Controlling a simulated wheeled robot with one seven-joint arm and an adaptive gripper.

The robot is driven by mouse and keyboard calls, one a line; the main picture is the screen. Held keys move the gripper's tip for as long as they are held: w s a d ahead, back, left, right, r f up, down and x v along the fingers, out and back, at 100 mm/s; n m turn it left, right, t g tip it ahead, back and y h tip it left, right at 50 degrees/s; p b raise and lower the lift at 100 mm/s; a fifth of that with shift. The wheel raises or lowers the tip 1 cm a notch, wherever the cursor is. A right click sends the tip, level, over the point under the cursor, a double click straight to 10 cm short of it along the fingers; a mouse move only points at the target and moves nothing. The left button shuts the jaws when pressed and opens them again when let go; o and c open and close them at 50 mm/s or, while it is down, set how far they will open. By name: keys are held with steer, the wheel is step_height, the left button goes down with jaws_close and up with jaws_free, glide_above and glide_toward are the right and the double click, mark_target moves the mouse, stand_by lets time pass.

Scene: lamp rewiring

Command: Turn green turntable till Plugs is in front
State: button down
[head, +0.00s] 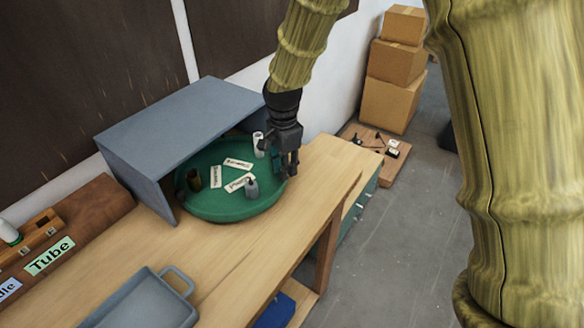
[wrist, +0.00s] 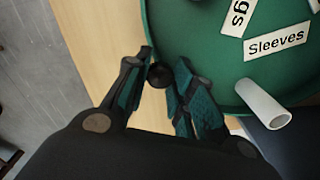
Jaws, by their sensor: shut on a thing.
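The green turntable (head: 225,205) sits on the wooden bench, partly under a grey hood. It also shows in the wrist view (wrist: 195,35). My gripper (head: 289,172) is at its right rim in the head view. In the wrist view my gripper (wrist: 160,80) is shut on a black round knob (wrist: 159,75) at the rim. Three white labels lie on the turntable; one reads "Sleeves" (wrist: 276,42) and another (wrist: 238,14) shows only "gs". In the head view the label writing is too small to read.
The grey hood (head: 180,125) covers the turntable's back. A white tube (wrist: 262,103), a brown cup (head: 194,179) and a grey bottle-like piece (head: 251,188) stand on the turntable. Boxes (head: 395,65) stand behind.

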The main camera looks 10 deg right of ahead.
steer(key=shift+w+d+n+p, duration=0.3)
steer(key=shift+w+n, duration=0.35)
steer(key=shift+w, duration=0.25)
steer(key=shift+w+d+n+p, duration=0.3)
steer(key=shift+w+n, duration=0.35)
steer(key=shift+w, duration=0.2)
steer(key=c, duration=1.2)
jaws_free()
steer(key=shift+w, duration=0.1)
steer(key=shift+o, duration=0.2)
step_height(320, 180, up, 12)
